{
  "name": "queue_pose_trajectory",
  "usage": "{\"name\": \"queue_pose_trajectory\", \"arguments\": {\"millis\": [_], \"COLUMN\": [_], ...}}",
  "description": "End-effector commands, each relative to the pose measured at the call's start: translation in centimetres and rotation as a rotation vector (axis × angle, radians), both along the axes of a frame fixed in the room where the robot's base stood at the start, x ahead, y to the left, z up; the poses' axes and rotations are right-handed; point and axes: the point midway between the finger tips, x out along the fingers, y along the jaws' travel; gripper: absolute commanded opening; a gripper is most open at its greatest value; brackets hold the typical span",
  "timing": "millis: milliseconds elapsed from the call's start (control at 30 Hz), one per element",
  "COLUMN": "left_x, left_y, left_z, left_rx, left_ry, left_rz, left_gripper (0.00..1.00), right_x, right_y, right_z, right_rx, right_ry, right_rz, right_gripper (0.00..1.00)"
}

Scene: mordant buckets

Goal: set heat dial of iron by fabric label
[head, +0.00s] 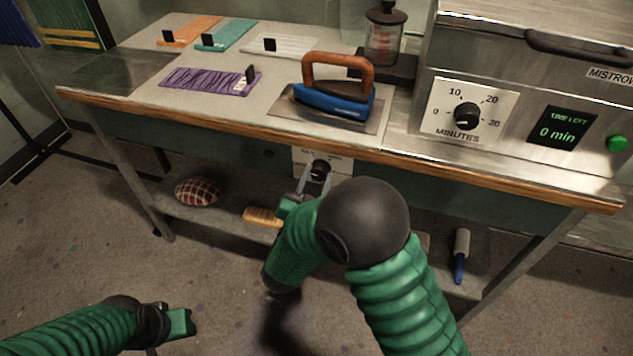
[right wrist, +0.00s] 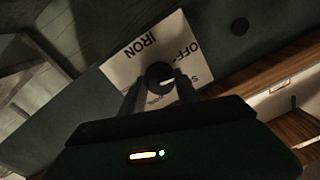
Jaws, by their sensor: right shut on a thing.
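A blue iron (head: 335,100) with a wooden handle rests on a metal plate on the table. Its dark heat dial (head: 320,168) sits on a white panel on the table's front; in the right wrist view the dial (right wrist: 160,76) is on a panel (right wrist: 125,64) reading IRON and OFF. My right gripper (head: 316,182) is shut on the dial, a finger on each side. Part of the panel's scale is hidden. Purple fabric (head: 205,79) lies left of the iron, with a small label too blurred to read. My left gripper (head: 180,322) hangs low at the left, its jaws unclear.
Orange (head: 190,31), teal (head: 232,33) and white (head: 295,46) fabric strips lie at the back. A steel machine with a MINUTES dial (head: 466,116) stands right. A checked cushion (head: 197,191), brushes and a lint roller (head: 461,250) are on the shelf below.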

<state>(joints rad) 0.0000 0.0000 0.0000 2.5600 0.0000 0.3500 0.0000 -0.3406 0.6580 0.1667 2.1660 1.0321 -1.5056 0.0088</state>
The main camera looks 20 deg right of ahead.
Motion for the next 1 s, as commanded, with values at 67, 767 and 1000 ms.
{"name": "queue_pose_trajectory", "arguments": {"millis": [67, 767, 1000], "left_x": [0.0, 0.0, 0.0], "left_y": [0.0, 0.0, 0.0], "left_z": [-0.9, -5.5, -6.2], "left_rx": [0.000, 0.000, 0.000], "left_ry": [0.000, 0.000, 0.000], "left_rz": [0.000, 0.000, 0.000], "left_gripper": [0.36, 0.36, 0.36], "right_x": [0.0, 0.1, 0.1], "right_y": [0.1, 0.2, 0.2], "right_z": [-0.4, -0.5, -0.4], "right_rx": [0.061, 0.548, 0.623], "right_ry": [-0.039, -0.364, -0.414], "right_rz": [0.002, 0.004, 0.003], "right_gripper": [0.00, 0.00, 0.00]}}
